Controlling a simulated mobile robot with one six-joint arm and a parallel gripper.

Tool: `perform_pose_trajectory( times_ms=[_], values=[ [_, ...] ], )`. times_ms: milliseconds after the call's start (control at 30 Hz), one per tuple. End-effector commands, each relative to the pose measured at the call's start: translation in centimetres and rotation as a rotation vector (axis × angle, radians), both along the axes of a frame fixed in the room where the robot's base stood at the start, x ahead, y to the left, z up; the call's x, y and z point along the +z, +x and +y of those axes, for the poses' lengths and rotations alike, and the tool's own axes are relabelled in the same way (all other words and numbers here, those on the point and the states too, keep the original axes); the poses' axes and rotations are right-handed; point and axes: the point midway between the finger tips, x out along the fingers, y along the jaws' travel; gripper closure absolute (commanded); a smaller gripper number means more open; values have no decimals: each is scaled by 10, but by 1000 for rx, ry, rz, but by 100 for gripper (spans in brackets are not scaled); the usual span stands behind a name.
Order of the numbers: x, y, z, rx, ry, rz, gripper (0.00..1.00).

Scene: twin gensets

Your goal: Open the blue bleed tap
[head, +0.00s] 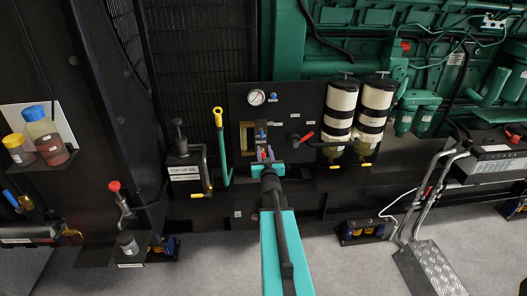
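A small blue knob (274,97) sits on the dark panel (300,98), just right of a round white-faced gauge (256,97). A blue lever handle (10,198) also shows at the far left edge, on brass pipework. I cannot read a label that tells which is the bleed tap. My arm reaches up from the bottom centre, and my gripper (262,152) is in front of the lower part of the panel, below the gauge and the blue knob. The gripper is small and partly hidden by my own wrist; its finger gap and anything between the fingers are unclear.
A brass-coloured frame (244,135) is beside my gripper. A red lever (303,137) and two white filter bowls (340,108) are to the right. A yellow-topped green handle (219,118) and a top-up pump (180,140) stand left. The grey floor (215,265) is open in front.

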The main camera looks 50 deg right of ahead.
Motion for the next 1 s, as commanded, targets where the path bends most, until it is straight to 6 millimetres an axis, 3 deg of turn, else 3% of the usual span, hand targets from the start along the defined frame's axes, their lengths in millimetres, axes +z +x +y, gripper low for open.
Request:
perform_pose_trajectory(
  times_ms=[667,867,1000],
  values=[
    [-4,-4,8,3,7,8,70],
    [-42,7,36,25,74,89,70],
    [-97,17,79,60,165,211,70]
  ],
)
